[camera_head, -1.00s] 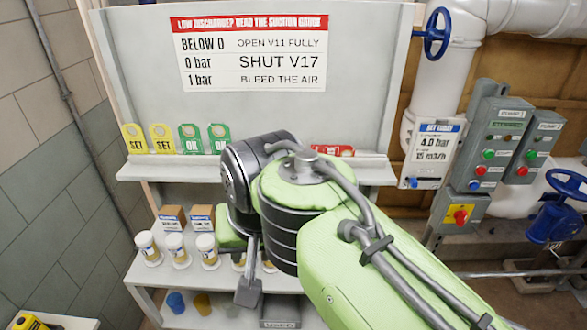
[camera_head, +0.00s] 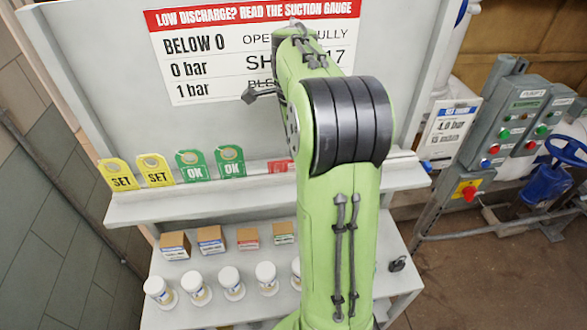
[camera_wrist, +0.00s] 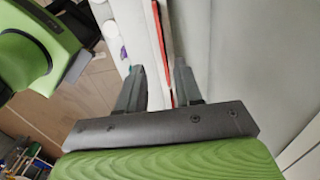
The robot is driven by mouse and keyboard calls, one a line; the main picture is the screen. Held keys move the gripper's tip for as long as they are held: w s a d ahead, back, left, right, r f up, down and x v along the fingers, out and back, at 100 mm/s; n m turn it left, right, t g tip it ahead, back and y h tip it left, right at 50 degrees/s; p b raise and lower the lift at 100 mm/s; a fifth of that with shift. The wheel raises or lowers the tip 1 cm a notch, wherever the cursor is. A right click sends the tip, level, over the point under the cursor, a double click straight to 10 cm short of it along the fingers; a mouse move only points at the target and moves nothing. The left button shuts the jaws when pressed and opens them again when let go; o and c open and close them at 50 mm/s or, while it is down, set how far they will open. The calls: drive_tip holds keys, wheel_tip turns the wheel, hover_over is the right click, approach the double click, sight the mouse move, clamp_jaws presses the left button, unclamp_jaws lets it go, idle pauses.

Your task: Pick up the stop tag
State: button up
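A red piece (camera_head: 281,166), probably the stop tag, shows on the shelf ledge below the sign in the head view, right of the green tags. My arm hides most of it, and I cannot read any text on it. In the wrist view my gripper (camera_wrist: 158,78) is open, with its two dark fingers apart. A thin red strip (camera_wrist: 166,45) runs beyond and between the fingertips. It may be the tag seen nearly edge-on, and I cannot tell whether a finger touches it. My arm hides the fingers in the head view.
Yellow SET tags (camera_head: 155,170) and green OK tags (camera_head: 231,162) stand on the ledge (camera_head: 150,207) at the left. Small boxes (camera_head: 211,240) and white-lidded jars (camera_head: 232,283) fill the lower shelf. Control boxes (camera_head: 520,115) and blue valve wheels stand at the right.

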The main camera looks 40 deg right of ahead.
drive_tip(key=shift+s+f, duration=0.15)
drive_tip(key=shift+f, duration=0.4)
drive_tip(key=f, duration=0.2)
drive_tip(key=w+f, duration=0.1)
drive_tip(key=f, duration=0.1)
drive_tip(key=shift+w+a+f+p, duration=0.1)
drive_tip(key=shift+w+f+p, duration=0.1)
drive_tip(key=shift+p, duration=0.15)
drive_tip(key=shift+s+f, duration=0.1)
drive_tip(key=shift+f, duration=0.15)
drive_tip(key=shift+s, duration=0.2)
drive_tip(key=shift+w, duration=0.1)
clamp_jaws()
